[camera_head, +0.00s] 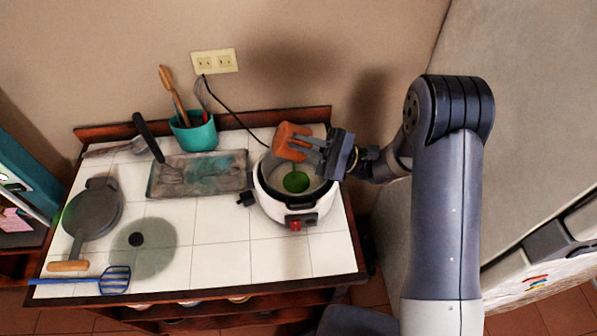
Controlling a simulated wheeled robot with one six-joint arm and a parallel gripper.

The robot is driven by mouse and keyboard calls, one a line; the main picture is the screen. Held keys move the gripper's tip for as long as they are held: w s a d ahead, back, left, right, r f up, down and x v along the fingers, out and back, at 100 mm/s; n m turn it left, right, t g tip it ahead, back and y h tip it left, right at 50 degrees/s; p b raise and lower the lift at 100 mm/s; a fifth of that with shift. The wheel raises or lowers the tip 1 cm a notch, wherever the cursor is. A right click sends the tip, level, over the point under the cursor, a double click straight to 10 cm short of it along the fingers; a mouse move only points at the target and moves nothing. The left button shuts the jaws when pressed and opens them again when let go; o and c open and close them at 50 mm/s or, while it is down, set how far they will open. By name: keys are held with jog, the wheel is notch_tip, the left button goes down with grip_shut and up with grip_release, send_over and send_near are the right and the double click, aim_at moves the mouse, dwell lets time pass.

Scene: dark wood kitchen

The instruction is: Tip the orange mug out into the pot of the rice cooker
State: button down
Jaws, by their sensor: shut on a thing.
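The orange mug (289,139) is tilted over the rice cooker, above the back of its open pot. My gripper (315,143) is shut on the mug from the right. The rice cooker (265,203) is white and stands at the right of the tiled counter, with a red switch on its front. Inside its pot (320,187) lies a round green patch (296,182), below the mug. A thin greenish streak seems to run between mug and patch. The inside of the mug is hidden.
A glass lid (157,240) with a black knob, a grey pan (92,213), a blue slotted spatula (113,280) and a worn tray (170,176) lie left of the cooker. A teal utensil pot (194,134) stands behind. A black cord runs to the wall outlet (214,62).

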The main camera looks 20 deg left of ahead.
jog(key=b, duration=0.5)
jog(key=shift+w+f, duration=0.2)
jog(key=shift+w, duration=0.1)
jog(key=shift+y+b, duration=0.3)
jog(key=shift+b, duration=2.15)
jog(key=shift+s+d+b, duration=0.15)
jog(key=shift+d+b, duration=0.15)
jog(key=shift+b, duration=2.55)
jog(key=shift+d+g+y+b, duration=0.35)
jog(key=shift+y+b, duration=0.15)
jog(key=shift+b, duration=0.3)
